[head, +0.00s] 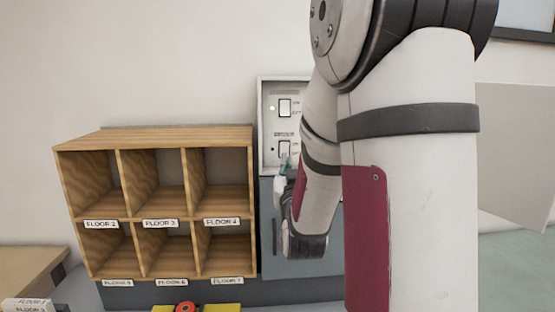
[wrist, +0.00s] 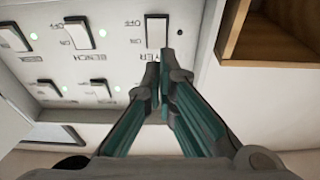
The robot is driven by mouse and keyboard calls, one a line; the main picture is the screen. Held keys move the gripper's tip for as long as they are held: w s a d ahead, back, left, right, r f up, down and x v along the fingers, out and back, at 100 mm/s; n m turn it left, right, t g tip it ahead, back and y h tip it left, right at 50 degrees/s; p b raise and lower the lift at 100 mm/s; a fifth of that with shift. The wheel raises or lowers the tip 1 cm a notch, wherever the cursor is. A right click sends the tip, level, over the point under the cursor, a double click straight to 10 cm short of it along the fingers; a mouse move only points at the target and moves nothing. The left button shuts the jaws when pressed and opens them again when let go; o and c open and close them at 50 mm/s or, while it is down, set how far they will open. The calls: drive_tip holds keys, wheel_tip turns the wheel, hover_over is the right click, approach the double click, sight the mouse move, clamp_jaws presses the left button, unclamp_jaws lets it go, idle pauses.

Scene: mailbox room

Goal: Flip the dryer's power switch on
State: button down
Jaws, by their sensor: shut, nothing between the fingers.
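The dryer switch (wrist: 157,32) is a white rocker in a dark frame on a pale panel. In the wrist view its label, partly covered, ends in "YER", and OFF and ON are printed beside it. The indicator (wrist: 180,32) beside it is dark. In the head view the switch (head: 284,148) is the lower left one. My gripper (wrist: 160,68) is shut and empty, its teal fingers pointing at the switch's near edge. In the head view its tip (head: 284,162) is just below the switch. I cannot tell whether it touches. The fingers hide part of the panel.
Other rockers, such as the bench switch (wrist: 78,32), have green lights. A wooden pigeonhole shelf (head: 160,138) stands close left of the panel in the head view. My arm hides the panel's right part. A blue-grey cabinet front (head: 268,235) lies below.

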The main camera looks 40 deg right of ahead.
sight(283, 146)
drive_tip(key=shift+x, duration=3.95)
